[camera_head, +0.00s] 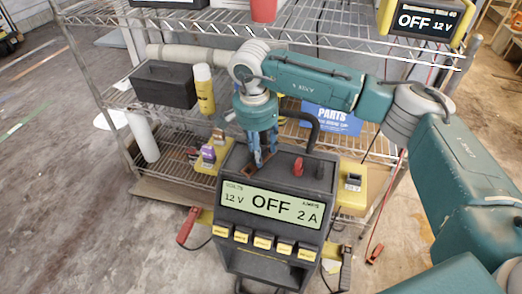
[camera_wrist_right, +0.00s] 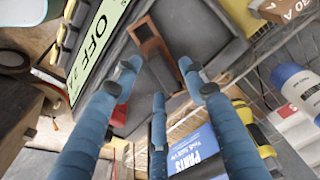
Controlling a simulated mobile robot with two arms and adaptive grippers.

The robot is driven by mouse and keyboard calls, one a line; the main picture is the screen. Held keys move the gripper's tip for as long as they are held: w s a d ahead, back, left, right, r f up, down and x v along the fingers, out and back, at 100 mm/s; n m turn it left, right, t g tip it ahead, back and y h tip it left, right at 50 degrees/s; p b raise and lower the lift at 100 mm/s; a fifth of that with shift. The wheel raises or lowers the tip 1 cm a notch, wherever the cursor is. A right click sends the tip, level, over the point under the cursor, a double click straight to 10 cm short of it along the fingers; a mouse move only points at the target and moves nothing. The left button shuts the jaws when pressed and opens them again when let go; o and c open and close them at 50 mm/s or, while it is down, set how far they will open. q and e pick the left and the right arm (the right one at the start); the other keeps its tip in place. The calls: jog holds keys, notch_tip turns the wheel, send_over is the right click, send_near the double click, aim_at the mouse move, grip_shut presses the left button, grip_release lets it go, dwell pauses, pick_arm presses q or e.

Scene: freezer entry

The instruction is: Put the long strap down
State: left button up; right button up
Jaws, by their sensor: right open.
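A brown strap-like piece (camera_wrist_right: 151,46) lies on the dark top of the charger in the right wrist view, just beyond my fingertips. A small brown patch of it (camera_head: 248,171) shows behind the charger's display in the head view. My right gripper (camera_head: 263,160) points down over the charger top. In the wrist view its blue fingers (camera_wrist_right: 160,78) are spread apart with nothing clasped between them. Whether a fingertip touches the brown piece is unclear. The charger (camera_head: 270,228) has a display reading OFF, 12 V, 2 A. My left gripper is not in view.
A wire shelf rack (camera_head: 170,178) stands behind the charger. It holds a black box (camera_head: 163,84), a yellow bottle (camera_head: 204,90) and a blue PARTS box (camera_head: 332,120). Red clamps and cables hang around the charger. Bare concrete floor (camera_head: 70,200) is at left.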

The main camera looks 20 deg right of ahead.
pick_arm(q)
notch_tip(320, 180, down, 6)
jog(key=p, duration=0.1)
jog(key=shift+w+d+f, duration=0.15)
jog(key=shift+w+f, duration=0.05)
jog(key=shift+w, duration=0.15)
pick_arm(e)
notch_tip(320, 180, up, 11)
jog(key=a, duration=0.1)
jog(key=shift+s, duration=0.4)
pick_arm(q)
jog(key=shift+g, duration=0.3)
pick_arm(e)
jog(key=shift+a, duration=0.1)
